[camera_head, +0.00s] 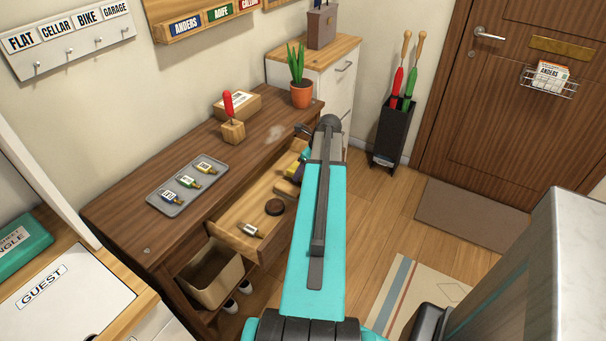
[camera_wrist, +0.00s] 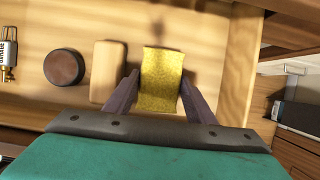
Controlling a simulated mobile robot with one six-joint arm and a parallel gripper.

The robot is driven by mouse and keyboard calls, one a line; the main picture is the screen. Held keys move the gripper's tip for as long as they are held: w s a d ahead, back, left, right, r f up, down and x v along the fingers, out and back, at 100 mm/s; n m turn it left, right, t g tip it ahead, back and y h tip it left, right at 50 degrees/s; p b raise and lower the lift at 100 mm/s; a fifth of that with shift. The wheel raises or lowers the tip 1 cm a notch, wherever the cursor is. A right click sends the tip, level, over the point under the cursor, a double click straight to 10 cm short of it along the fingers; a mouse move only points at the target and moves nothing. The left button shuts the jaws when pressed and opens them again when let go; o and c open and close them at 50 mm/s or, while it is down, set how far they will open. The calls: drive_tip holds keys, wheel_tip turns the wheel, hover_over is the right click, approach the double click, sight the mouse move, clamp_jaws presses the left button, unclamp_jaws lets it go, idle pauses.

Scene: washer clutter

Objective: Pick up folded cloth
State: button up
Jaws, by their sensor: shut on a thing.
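The folded cloth (camera_wrist: 161,82) is yellow, with a speckled surface, and sits between the two purple-grey fingers of my gripper (camera_wrist: 160,90) in the wrist view. My gripper is shut on it, with one finger against each side. The cloth is over the right part of the open wooden drawer (camera_head: 238,212); whether it still touches the drawer floor I cannot tell. In the head view my arm hides most of the gripper, and only a bit of yellow shows beside it.
A pale wooden block (camera_wrist: 108,72) lies just left of the gripper, then a dark round puck (camera_wrist: 64,68) and a tagged key (camera_head: 251,230). The drawer's right wall (camera_wrist: 240,65) is close. The desktop (camera_head: 120,213) overhangs behind; a plant (camera_head: 300,92) stands on it.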

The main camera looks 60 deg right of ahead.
drive_tip(key=shift+r+b, duration=0.3)
drive_tip(key=shift+r, duration=3.85)
drive_tip(key=o, duration=0.5)
drive_tip(key=c, duration=0.4)
